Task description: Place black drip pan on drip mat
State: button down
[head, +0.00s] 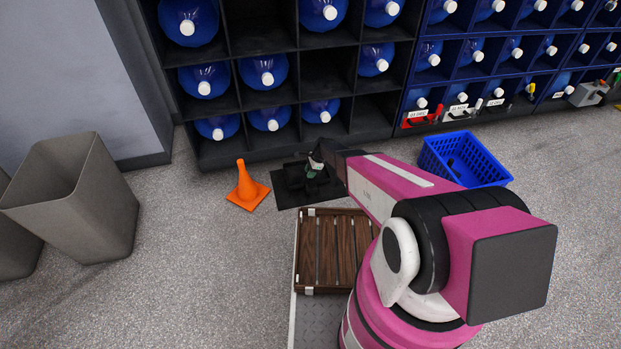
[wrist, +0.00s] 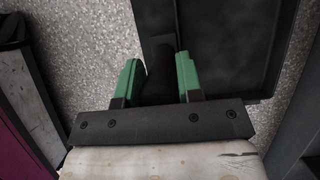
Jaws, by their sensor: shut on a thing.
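The black drip pan (head: 296,177) is a dark shallow tray with a handle. In the head view it shows over the dark drip mat (head: 283,202) on the floor, in front of the shelving. Black on black, I cannot tell whether the pan touches the mat.
An orange cone (head: 246,188) stands just left of the mat. A blue basket (head: 463,160) is to the right. A slatted wooden crate (head: 335,250) lies nearer me. Shelving with blue water bottles (head: 267,72) is behind. A grey bin (head: 85,205) stands left; floor between it and the cone is clear.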

jog(key=shift+w+d+f, duration=0.1)
jog(key=shift+f, duration=2.15)
jog(key=c, duration=0.8)
grip_release()
jog(key=v, duration=1.2)
jog(key=s+d+r+n+h, duration=0.1)
jog(key=s+d+r+n, duration=0.4)
jog(key=s+r, duration=0.3)
jog(key=s+d+r+n+h, duration=0.1)
jog(key=s+d+r+n, duration=0.4)
jog(key=s+r, duration=0.4)
jog(key=s+d+r+n+t+h, duration=0.1)
jog(key=s+d+r+n, duration=0.3)
jog(key=r, duration=1)
jog(key=shift+s+d+n+h, duration=0.2)
jog(key=shift+s+d, duration=0.4)
jog(key=shift+s, duration=0.3)
jog(key=shift+s+d+n+h, duration=0.1)
jog(key=shift+s+d+h, duration=0.1)
jog(key=shift+s+d, duration=0.55)
jog(key=shift+s+d+n+h, duration=0.15)
jog(key=shift+s+d, duration=0.25)
jog(key=shift+s, duration=0.65)
